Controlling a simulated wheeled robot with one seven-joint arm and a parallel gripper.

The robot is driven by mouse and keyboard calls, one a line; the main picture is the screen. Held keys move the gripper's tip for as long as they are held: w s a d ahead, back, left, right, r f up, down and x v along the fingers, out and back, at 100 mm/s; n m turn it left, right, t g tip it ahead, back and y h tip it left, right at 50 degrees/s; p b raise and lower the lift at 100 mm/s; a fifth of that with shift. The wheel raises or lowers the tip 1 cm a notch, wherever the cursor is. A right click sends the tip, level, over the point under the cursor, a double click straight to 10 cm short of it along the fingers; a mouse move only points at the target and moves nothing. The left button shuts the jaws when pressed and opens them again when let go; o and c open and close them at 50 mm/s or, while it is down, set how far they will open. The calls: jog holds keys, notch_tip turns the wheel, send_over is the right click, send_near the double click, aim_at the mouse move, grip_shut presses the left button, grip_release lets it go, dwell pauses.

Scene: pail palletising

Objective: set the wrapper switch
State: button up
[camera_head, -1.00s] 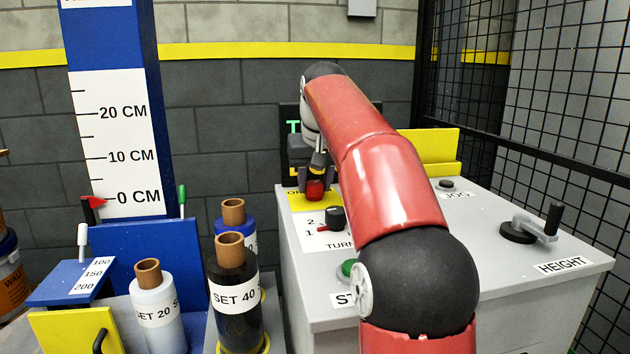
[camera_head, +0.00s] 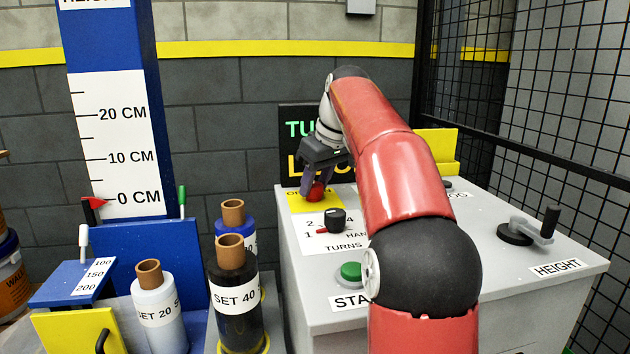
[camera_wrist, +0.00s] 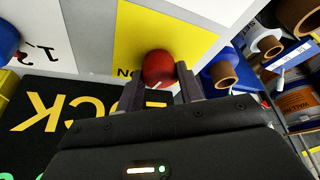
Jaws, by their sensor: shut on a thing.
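A red knob (camera_head: 315,193) sits on a yellow plate (camera_head: 298,204) at the back left corner of the grey cabinet top. My gripper (camera_head: 317,188) reaches down to it from behind and above, tilted. In the wrist view the red knob (camera_wrist: 158,67) lies between the two dark fingers of my gripper (camera_wrist: 163,80), which are shut on it. A pale mark shows on the knob's near side. The plate's lettering is mostly hidden by the knob and my gripper.
A black turns selector (camera_head: 335,219) with a red pointer and a green start button (camera_head: 351,271) stand nearer on the cabinet. A height crank (camera_head: 535,228) is at right. A dark display (camera_head: 292,150) stands behind my gripper. Film rolls (camera_head: 232,290) are at left; mesh fencing (camera_head: 560,110) is at right.

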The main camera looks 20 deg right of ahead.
jog(key=n+y, duration=0.1)
jog(key=n, duration=0.4)
jog(key=shift+w+d+g+y, duration=0.1)
jog(key=shift+g+y, duration=0.3)
dwell(0.4)
jog(key=o, duration=1)
jog(key=shift+d+r, duration=0.2)
jog(key=shift+r, duration=0.4)
jog(key=s+d, duration=0.4)
jog(key=s+d+b, duration=0.1)
jog(key=s+d, duration=0.3)
jog(key=d, duration=0.1)
jog(key=shift+s, duration=0.1)
